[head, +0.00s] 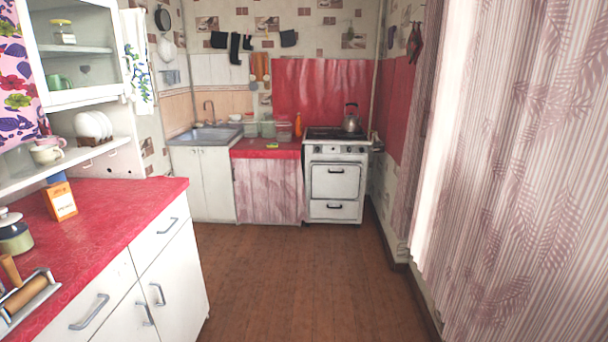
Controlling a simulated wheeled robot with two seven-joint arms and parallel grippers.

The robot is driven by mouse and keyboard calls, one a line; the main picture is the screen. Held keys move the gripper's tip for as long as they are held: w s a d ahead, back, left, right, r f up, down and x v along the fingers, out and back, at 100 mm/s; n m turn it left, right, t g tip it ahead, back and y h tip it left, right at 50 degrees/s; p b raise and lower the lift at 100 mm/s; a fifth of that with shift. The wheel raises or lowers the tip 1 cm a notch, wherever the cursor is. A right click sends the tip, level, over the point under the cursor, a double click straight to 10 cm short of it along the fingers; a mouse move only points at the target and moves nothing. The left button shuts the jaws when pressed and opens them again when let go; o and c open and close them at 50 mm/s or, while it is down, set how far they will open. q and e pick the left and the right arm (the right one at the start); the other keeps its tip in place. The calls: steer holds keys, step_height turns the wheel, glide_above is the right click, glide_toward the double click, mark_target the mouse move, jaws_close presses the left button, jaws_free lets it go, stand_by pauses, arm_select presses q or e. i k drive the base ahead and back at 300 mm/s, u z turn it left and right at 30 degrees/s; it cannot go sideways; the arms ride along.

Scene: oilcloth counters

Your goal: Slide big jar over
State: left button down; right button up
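A lidded jar (14,234), pale on top and olive-green below, stands upright on the red oilcloth counter (128,206) at the left edge of the head view. A smaller jar with a yellow lid (64,32) stands inside the glass-fronted wall cabinet (76,97). Several clear containers (284,132) stand on the far red counter (268,152). I cannot tell which one is the big jar. Neither of my grippers shows in this view.
An orange box (60,201) and a rack with rolling pins (28,293) stand near the lidded jar. A sink (205,134) and a white stove (336,175) with a kettle (351,119) are at the back. The brown floor (290,270) is clear; a curtain (530,180) hangs right.

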mark_target(283, 127)
steer(key=u, duration=0.15)
steer(key=i, duration=4.45)
steer(key=z, duration=0.65)
steer(key=i, duration=1.3)
steer(key=z, duration=0.15)
